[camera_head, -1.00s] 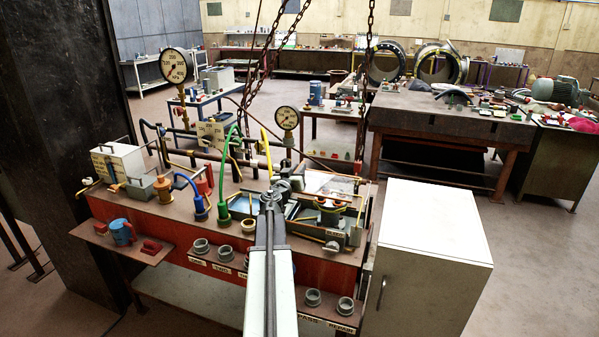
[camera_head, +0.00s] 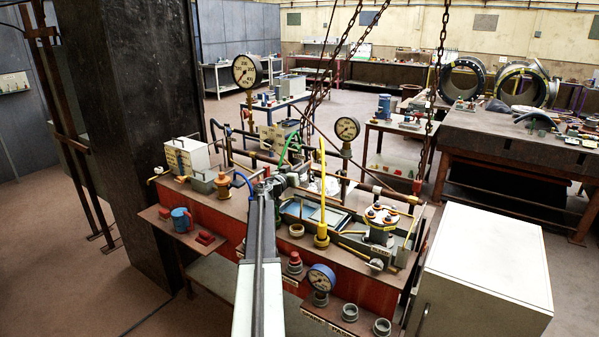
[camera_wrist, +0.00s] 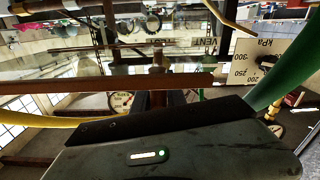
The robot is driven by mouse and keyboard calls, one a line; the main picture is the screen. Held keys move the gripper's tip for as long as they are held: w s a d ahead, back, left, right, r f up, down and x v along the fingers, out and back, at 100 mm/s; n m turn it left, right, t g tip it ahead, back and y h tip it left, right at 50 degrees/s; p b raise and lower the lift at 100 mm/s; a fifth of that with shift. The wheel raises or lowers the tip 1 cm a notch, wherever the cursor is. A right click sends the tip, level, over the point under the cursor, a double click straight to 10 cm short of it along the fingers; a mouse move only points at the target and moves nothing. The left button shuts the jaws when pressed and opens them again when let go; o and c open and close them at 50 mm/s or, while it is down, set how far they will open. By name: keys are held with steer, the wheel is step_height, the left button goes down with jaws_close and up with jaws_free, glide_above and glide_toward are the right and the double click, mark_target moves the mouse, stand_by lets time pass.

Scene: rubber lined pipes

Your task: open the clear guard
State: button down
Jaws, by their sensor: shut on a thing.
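My gripper (camera_head: 272,184) is at the end of my outstretched arm, over the back middle of the red bench. It appears shut on the clear guard (camera_head: 325,187), a pale see-through pane just right of it, seen edge-on and partly hidden by the yellow hose. The exact grip point is too small to see. A silver flanged fitting (camera_head: 380,222) stands uncovered in the tray to the right. In the wrist view, a dark block with a small green light fills the bottom; the fingertips and the guard cannot be made out there.
The green hose (camera_wrist: 285,85) and a pressure scale (camera_wrist: 258,62) are close on the wrist view's right. The yellow hose (camera_head: 322,190) rises right of my arm. Chains (camera_head: 440,90) hang behind the bench. A white cabinet (camera_head: 487,260) stands at its right end.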

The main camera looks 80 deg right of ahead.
steer(key=shift+s+d+r, duration=0.1)
steer(key=shift+s, duration=0.3)
steer(key=c, duration=1.4)
jaws_free()
steer(key=shift+s+d, duration=0.15)
steer(key=v, duration=0.8)
